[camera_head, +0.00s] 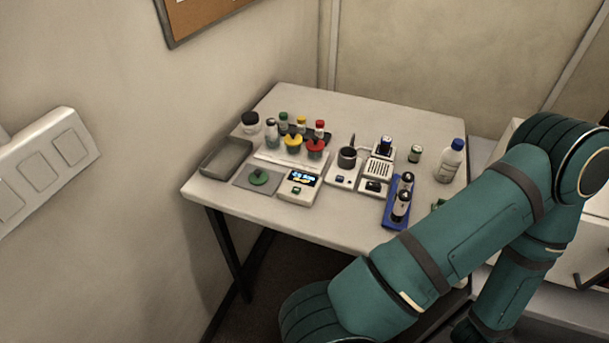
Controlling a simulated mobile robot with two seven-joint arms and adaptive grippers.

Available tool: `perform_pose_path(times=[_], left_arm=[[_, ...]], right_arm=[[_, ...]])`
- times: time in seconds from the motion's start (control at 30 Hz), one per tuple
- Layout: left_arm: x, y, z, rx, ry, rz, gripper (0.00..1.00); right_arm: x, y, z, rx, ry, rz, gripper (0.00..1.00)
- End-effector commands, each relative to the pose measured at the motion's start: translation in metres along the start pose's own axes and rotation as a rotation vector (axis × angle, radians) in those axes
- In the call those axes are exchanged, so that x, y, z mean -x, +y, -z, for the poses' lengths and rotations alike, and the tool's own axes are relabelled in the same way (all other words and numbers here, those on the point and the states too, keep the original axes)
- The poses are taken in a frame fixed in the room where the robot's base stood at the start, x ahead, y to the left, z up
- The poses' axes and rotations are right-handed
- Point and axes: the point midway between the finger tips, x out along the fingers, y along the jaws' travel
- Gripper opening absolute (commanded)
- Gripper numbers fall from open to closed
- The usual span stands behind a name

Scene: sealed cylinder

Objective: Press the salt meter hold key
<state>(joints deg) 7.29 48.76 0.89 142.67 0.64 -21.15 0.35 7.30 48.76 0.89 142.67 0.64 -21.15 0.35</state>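A small white device with a lit display (302,178) stands near the front edge of the table; a green spot shows below its screen. Just right of it is a white device with a dark round cup (347,157) and small dark keys (342,180) on its front. I cannot tell from the labels which of them is the salt meter, and the hold key is too small to read. A teal arm of mine crosses the right foreground, in front of the table's right front corner. Neither gripper shows in the head view.
The back is clear.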

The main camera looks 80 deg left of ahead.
Motion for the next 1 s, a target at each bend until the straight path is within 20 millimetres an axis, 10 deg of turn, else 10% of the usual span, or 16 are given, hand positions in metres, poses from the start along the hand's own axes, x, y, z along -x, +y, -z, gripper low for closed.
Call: perform_pose_path(times=[0.23, 0.4, 1.0], left_arm=[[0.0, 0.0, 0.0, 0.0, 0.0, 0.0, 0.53], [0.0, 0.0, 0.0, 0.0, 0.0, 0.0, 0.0], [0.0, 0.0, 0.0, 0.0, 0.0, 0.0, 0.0]], right_arm=[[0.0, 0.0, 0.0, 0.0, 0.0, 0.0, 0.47], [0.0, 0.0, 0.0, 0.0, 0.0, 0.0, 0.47], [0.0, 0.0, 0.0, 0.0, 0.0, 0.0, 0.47]])
